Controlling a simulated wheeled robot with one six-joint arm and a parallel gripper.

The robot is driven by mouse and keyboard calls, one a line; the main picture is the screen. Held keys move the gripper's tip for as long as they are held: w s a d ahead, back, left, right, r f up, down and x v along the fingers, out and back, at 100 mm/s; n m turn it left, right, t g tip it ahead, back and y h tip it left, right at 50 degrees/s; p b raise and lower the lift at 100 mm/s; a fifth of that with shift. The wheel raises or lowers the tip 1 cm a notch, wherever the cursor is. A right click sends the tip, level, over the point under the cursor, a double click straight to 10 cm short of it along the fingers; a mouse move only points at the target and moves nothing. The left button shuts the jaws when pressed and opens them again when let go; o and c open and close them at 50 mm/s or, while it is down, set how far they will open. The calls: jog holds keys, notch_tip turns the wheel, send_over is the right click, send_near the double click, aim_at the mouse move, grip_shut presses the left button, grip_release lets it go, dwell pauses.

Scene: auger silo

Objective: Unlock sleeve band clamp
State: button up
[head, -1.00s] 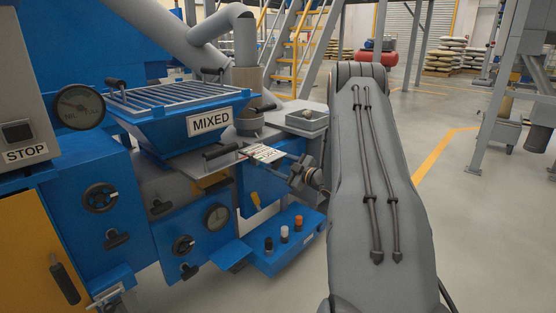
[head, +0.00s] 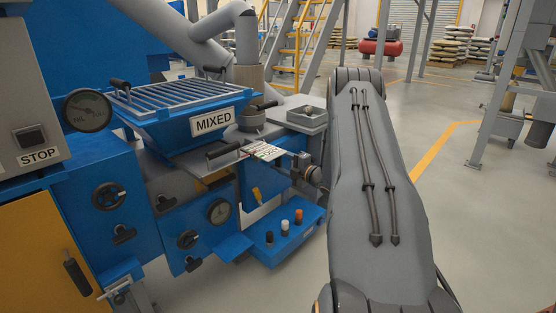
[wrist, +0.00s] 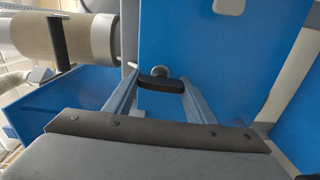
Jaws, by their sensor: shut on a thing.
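The tan sleeve (head: 249,76) stands upright behind the blue hopper marked MIXED, with a dark lever (head: 264,105) near its lower end. In the wrist view the sleeve (wrist: 65,34) lies sideways at upper left, between pale bands, with a dark bar (wrist: 58,42) across it. My gripper (wrist: 160,86) is shut on a short black handle (wrist: 160,85), which spans between its two fingers in front of a blue panel. A round grey knob shows just behind the handle. In the head view my gripper (head: 290,163) is small and partly hidden by my arm, below the sleeve.
A grey tray (head: 306,118) sits right of the sleeve. A black handle (head: 222,151) and a labelled card (head: 263,150) are left of my gripper. A blue box with coloured knobs (head: 285,238) is below. Open floor (head: 465,220) lies to the right.

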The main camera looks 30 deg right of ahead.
jog(key=shift+n, duration=0.3)
dwell(0.4)
jog(key=o, duration=1)
jog(key=shift+o, duration=0.2)
jog(key=p+v, duration=0.2)
jog(key=v, duration=0.5)
jog(key=shift+s, duration=0.4)
jog(key=shift+d+p, duration=0.15)
jog(key=shift+p, duration=0.2)
